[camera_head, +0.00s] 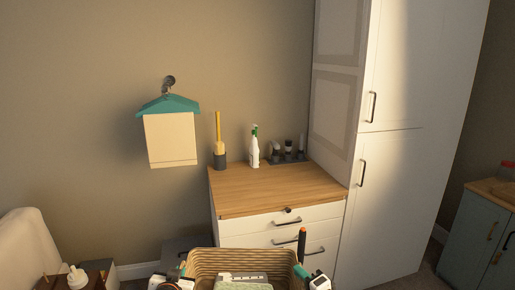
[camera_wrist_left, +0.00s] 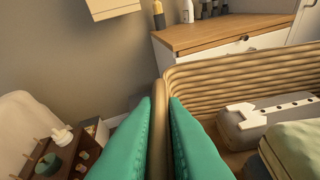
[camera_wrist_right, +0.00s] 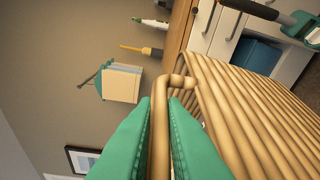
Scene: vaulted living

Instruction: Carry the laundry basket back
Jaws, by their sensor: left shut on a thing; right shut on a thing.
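The woven tan laundry basket (camera_head: 240,262) is at the bottom middle of the head view, held between my two arms. My left gripper (camera_wrist_left: 160,115) has teal fingers shut on the basket's rim at its left side. My right gripper (camera_wrist_right: 161,115) is shut on the rim at the other side; in the head view it shows at the basket's right (camera_head: 302,272). Inside the basket are a grey thing with a white, dotted strip (camera_wrist_left: 265,115) and a folded pale green cloth (camera_wrist_left: 300,148). The basket's bottom is hidden.
A white drawer cabinet with a wooden top (camera_head: 270,188) stands ahead, bearing a spray bottle (camera_head: 254,150) and a yellow-handled brush (camera_head: 219,140). A tall white cupboard (camera_head: 395,170) stands right of it. A teal hanger with cream cloth (camera_head: 171,140) hangs on the wall. A pale seat (camera_head: 28,245) is at left.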

